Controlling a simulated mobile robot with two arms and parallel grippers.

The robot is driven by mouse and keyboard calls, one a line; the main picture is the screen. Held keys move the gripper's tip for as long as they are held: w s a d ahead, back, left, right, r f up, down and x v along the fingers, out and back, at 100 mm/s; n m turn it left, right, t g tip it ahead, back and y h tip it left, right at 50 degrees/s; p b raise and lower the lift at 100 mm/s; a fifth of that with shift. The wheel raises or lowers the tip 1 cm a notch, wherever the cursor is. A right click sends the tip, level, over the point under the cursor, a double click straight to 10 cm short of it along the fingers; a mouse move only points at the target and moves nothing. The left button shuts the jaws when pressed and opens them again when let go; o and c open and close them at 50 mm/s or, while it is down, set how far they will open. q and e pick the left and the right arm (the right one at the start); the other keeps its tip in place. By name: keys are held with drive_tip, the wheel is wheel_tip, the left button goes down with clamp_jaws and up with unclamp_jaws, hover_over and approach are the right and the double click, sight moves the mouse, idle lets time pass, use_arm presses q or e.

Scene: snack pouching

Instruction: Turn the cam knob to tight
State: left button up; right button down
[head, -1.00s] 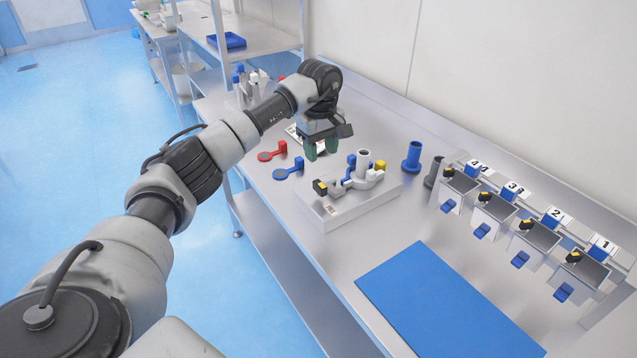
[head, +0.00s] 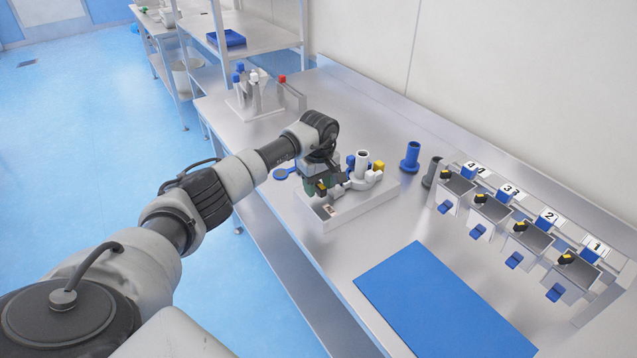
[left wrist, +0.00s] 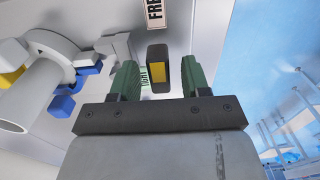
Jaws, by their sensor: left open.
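The cam knob, black with a yellow stripe, shows in the left wrist view (left wrist: 158,70) and in the head view (head: 321,187). It sits on the pale fixture block (head: 350,211). My left gripper (left wrist: 158,84) is open, with one green finger on each side of the knob and small gaps between. In the wrist view a "FREE" label (left wrist: 154,12) lies beyond the knob. A partly covered label, seemingly "TIGHT" (left wrist: 144,77), lies by the left finger. In the head view my left gripper (head: 314,188) is over the block's near-left end. My right gripper is not in view.
A grey cylinder with a clamp (head: 362,165) stands on the block beside the knob. Blue (head: 411,157) and grey (head: 430,172) cylinders stand to the right. A row of bins (head: 490,208) and a blue mat (head: 445,300) lie further right.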

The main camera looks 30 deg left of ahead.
use_arm(q)
clamp_jaws()
